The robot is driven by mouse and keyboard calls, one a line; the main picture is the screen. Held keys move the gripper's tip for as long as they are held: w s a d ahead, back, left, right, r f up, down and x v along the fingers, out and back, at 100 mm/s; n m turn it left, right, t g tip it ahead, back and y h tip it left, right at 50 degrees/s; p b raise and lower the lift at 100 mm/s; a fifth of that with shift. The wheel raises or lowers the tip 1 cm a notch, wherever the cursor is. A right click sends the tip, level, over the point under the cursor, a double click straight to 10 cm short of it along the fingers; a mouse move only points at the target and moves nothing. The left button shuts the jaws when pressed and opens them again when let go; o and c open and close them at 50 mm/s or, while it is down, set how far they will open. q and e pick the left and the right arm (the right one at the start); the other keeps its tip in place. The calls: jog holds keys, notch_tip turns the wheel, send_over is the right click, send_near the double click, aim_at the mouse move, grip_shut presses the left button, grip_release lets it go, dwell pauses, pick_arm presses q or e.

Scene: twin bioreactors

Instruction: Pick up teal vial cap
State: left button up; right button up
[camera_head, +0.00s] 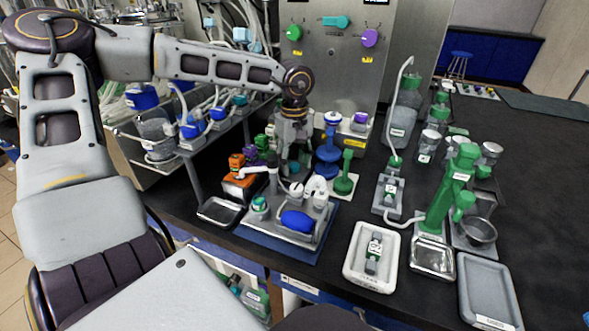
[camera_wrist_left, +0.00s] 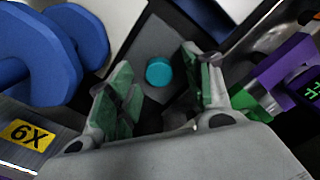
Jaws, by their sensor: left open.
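The teal vial cap (camera_wrist_left: 159,71) shows in the left wrist view as a round teal disc over a dark grey surface. It lies between the two fingers of my left gripper (camera_wrist_left: 160,78), with a gap on each side. The fingers have green pads and stand open, empty. In the head view my left gripper (camera_head: 291,158) reaches down among the items at the back of the black bench. My right gripper is not in view.
A blue spool-shaped stand (camera_head: 328,152) is close to the right of my left gripper. Orange and purple blocks are to the left. A tray with a blue bottle (camera_head: 297,221) is in front. White and grey trays lie at right.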

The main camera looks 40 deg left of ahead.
aim_at(294, 165)
pick_arm(q)
jog(key=shift+f, duration=0.15)
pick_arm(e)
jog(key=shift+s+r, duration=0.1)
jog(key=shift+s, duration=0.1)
pick_arm(q)
jog(key=c, duration=0.8)
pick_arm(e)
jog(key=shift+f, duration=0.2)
pick_arm(q)
jog(key=shift+r, duration=0.8)
notch_tip(294, 165, up, 7)
jog(key=shift+f+p, duration=0.1)
jog(key=shift+p, duration=0.9)
jog(key=shift+r, duration=0.85)
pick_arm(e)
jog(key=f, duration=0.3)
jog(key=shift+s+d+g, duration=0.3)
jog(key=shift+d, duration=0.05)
